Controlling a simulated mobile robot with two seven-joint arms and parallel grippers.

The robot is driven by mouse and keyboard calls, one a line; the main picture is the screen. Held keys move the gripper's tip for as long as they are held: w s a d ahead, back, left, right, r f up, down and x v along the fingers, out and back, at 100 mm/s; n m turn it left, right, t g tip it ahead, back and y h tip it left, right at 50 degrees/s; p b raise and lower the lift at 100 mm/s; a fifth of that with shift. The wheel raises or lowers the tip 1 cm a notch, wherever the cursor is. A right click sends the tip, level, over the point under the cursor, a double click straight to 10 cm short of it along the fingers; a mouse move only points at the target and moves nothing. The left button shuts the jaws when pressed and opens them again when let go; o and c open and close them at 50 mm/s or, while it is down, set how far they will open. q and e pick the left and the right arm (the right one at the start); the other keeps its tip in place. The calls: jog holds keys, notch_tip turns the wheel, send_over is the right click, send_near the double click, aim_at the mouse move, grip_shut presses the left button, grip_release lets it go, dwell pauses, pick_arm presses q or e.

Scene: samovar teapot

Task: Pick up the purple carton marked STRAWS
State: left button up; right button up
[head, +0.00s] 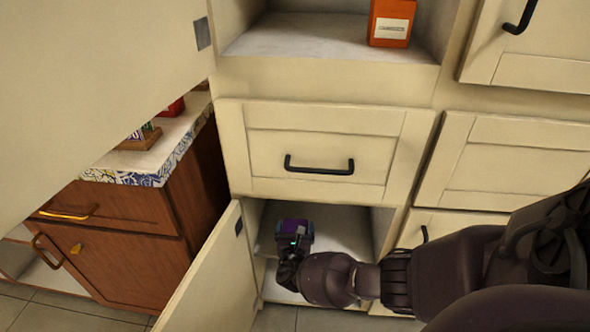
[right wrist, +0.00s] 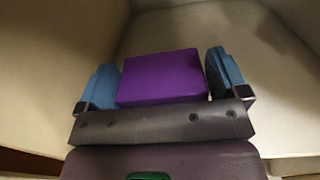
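The purple carton (right wrist: 162,78) is inside the open lower cabinet. In the head view it shows as a small dark purple box (head: 288,229), partly covered by my right gripper (head: 291,250). In the right wrist view its plain purple face lies between the two blue fingers of my right gripper (right wrist: 168,82). The fingers are spread wide, one on each side, with a narrow gap at the right finger; contact at the left one is hard to tell. No STRAWS marking is readable. My left gripper is not in view.
The lower cabinet's door (head: 212,275) stands open on the left. A closed drawer (head: 320,150) is above the opening. An orange box (head: 391,23) stands on the upper shelf. A brown cabinet (head: 130,240) with a patterned top is at the left.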

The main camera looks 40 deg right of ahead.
jog(key=c, duration=0.7)
